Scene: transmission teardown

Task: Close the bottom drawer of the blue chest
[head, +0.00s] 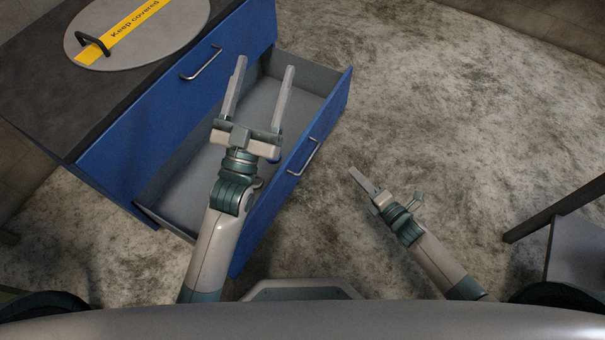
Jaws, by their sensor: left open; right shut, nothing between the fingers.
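The blue chest (132,147) stands at the upper left with a dark top. My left arm hides part of the drawer. My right gripper (356,174) is shut and empty, to the right of the drawer front and apart from it.
A round grey cover (150,45) with a yellow "Keep covered" strip and a black handle lies on the chest top. An upper drawer front with a handle (201,62) is closed. A dark piece of furniture (577,255) stands at the right. The floor (450,130) between is clear.

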